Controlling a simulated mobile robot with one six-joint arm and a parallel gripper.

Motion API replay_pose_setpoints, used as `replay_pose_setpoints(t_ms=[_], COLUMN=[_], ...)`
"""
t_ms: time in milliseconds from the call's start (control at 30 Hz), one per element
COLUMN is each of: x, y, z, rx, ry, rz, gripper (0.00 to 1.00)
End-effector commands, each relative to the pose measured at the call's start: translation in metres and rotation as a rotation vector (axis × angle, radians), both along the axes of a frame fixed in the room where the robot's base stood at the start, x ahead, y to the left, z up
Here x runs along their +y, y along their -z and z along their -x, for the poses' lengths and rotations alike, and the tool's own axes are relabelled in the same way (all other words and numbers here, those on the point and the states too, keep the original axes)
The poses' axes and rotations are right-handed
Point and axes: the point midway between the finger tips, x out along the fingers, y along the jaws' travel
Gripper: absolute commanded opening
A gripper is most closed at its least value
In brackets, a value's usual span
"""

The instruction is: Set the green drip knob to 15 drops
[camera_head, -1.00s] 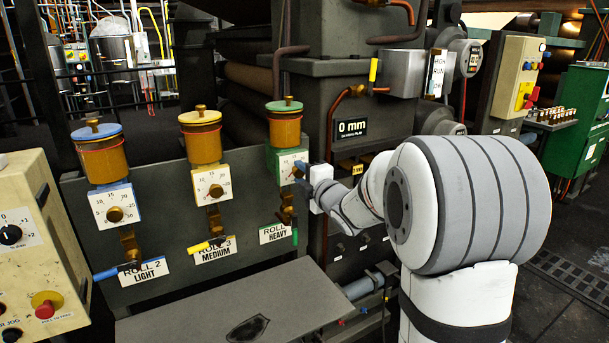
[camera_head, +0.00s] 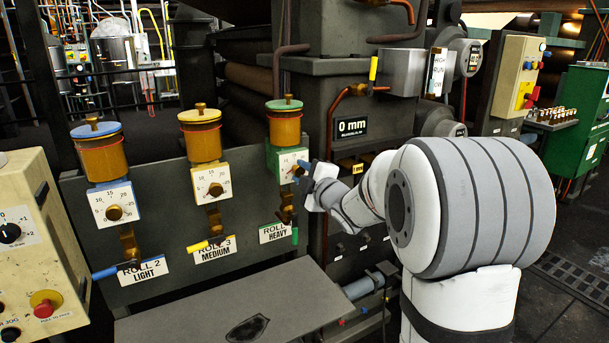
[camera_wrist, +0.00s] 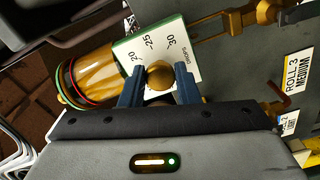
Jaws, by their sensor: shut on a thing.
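The green drip unit (camera_head: 284,128) is the rightmost of three oilers on the grey panel, above the ROLL HEAVY label. Its white dial plate (camera_head: 287,160) has a green edge. In the wrist view the dial (camera_wrist: 181,45) shows 20, 25 and 30, with "DROPS" near the 30. The round brass knob (camera_wrist: 159,74) sits between the blue fingers of my gripper (camera_wrist: 158,86), which is shut on it. In the head view my gripper (camera_head: 301,169) reaches the dial from the right and covers the knob. The pointer's exact setting cannot be read.
The yellow oiler (camera_head: 202,137) and the blue oiler (camera_head: 100,152) stand to the left with similar dials. A grey shelf (camera_head: 270,305) lies below. A brass lever (camera_head: 287,208) hangs under the green unit.

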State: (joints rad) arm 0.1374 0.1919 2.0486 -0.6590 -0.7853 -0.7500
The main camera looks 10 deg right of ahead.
Motion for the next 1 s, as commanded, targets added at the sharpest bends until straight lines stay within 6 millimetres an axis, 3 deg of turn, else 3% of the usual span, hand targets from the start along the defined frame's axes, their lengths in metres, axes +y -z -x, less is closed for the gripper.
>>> replay_pose_setpoints(t_ms=[1000], x=[0.0025], y=[-0.0047], z=[-0.0004], rx=[0.293], ry=[-0.007], rz=[-0.921], gripper=[0.06])
